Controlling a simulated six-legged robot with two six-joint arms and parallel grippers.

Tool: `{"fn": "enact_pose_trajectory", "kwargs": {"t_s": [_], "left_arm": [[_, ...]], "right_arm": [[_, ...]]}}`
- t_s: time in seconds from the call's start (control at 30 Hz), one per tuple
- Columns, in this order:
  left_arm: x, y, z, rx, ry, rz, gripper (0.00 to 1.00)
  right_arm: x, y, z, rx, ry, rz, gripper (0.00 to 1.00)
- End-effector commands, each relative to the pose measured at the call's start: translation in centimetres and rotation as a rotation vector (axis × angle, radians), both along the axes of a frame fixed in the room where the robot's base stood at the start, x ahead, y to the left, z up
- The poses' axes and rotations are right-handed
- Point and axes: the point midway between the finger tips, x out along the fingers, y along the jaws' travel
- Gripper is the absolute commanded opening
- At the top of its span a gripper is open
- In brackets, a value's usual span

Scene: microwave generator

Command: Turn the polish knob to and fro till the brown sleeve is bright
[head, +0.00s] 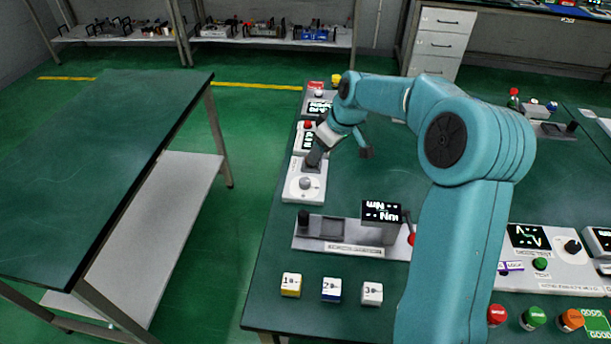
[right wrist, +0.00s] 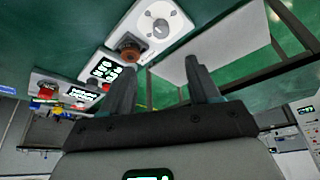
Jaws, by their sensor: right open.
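A white box (head: 293,193) with a round grey knob (head: 305,183) stands near the left edge of the green table. The knob appears to be the polish knob; it also shows in the right wrist view (right wrist: 161,28). My left gripper is out of view.
Nearer me is a grey device with a display (head: 381,212), then small numbered blocks (head: 331,290). Other white boxes (head: 306,138) stand behind the knob box. A second green table (head: 90,150) lies left across a floor gap. The table's middle is mostly clear.

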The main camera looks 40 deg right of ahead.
Motion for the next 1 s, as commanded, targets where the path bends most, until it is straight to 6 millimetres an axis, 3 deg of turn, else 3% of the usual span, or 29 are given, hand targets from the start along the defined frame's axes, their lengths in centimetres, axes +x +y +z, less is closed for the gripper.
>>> {"fn": "enact_pose_trajectory", "kwargs": {"t_s": [0.4, 0.6, 0.8, 1.0], "left_arm": [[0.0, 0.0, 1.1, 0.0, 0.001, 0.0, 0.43], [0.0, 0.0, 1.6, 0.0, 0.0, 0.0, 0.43], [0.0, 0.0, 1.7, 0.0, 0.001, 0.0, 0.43], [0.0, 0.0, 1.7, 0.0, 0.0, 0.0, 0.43]], "right_arm": [[3.2, 0.8, -8.8, 0.002, 0.004, 0.001, 0.61], [4.8, 0.7, -12.2, 0.001, 0.002, 0.0, 0.61], [5.6, 0.7, -13.8, -0.001, 0.0, 0.0, 0.61], [5.7, 0.6, -14.0, 0.0, -0.001, -0.001, 0.61]]}}
